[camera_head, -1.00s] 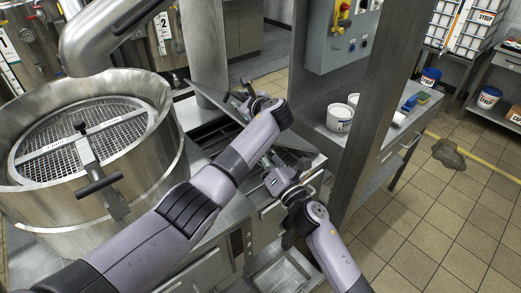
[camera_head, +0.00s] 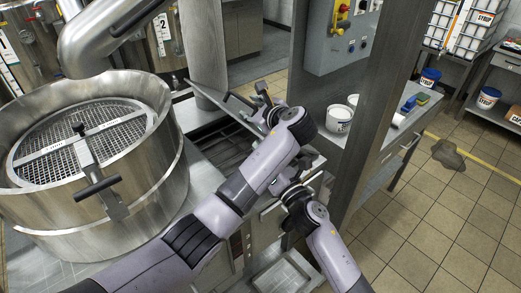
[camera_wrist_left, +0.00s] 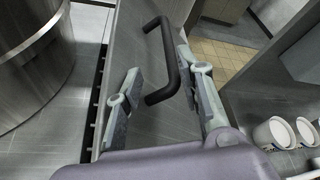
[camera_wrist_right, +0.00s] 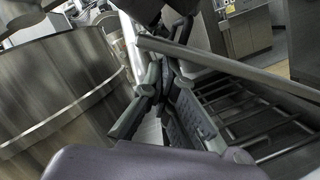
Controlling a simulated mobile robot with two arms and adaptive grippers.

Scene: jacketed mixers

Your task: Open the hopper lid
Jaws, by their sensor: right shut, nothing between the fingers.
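The hopper lid (camera_head: 207,96) is a flat grey metal plate, tilted up above the dark barred hopper opening (camera_head: 222,155). The lid also shows in the left wrist view (camera_wrist_left: 135,40), with its black bar handle (camera_wrist_left: 172,62). My left gripper (camera_head: 262,98) is at the lid's handle. In the left wrist view its fingers (camera_wrist_left: 158,65) are spread, with the handle between or just beyond them; contact is unclear. My right gripper (camera_wrist_right: 158,82) is shut and empty, close to the lid's raised edge beside the bars.
A large steel mixer (camera_head: 110,215) with a mesh cover stands to the left. A steel post (camera_head: 372,110) rises to the right. White tubs (camera_head: 339,118) stand on the counter behind it. Tiled floor is open at the right.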

